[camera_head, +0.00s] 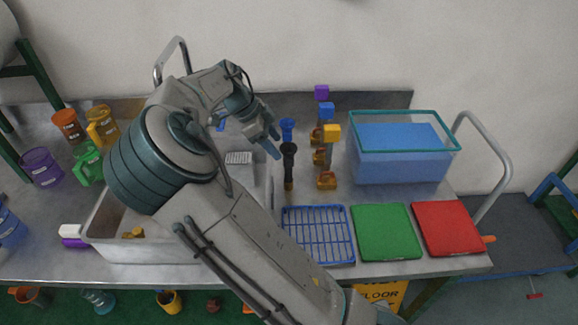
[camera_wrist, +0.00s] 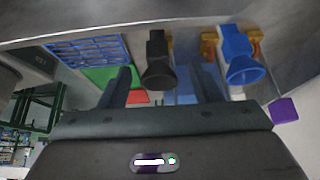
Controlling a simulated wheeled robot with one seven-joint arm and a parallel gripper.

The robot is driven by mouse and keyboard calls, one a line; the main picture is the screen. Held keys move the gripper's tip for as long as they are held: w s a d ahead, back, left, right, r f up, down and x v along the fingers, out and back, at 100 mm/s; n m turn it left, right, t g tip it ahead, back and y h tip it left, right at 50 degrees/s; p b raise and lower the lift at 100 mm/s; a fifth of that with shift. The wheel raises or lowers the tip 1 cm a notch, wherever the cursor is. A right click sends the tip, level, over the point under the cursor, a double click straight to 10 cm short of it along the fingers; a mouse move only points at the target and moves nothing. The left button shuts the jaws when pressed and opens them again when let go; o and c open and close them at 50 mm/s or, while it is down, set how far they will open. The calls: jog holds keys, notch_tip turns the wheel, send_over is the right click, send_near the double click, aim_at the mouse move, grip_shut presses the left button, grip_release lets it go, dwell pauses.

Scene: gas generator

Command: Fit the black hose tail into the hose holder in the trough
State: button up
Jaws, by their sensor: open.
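The black hose tail (camera_head: 289,165) stands upright on the counter just right of the trough (camera_head: 160,250). In the wrist view it (camera_wrist: 158,62) shows its wide dark end between my fingers, with no visible contact. My arm hides much of the trough.
A blue hose tail (camera_head: 287,128) stands behind the black one. A blue rack (camera_head: 318,235), green board (camera_head: 386,232) and red board (camera_head: 447,228) lie in front.

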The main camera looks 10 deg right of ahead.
aim_at(288, 159)
jog(key=x, duration=0.7)
jog(key=shift+s+d+p, duration=0.15)
jog(key=shift+s+p, duration=0.05)
jog(key=shift+p, duration=0.1)
jog(key=c, duration=1.2)
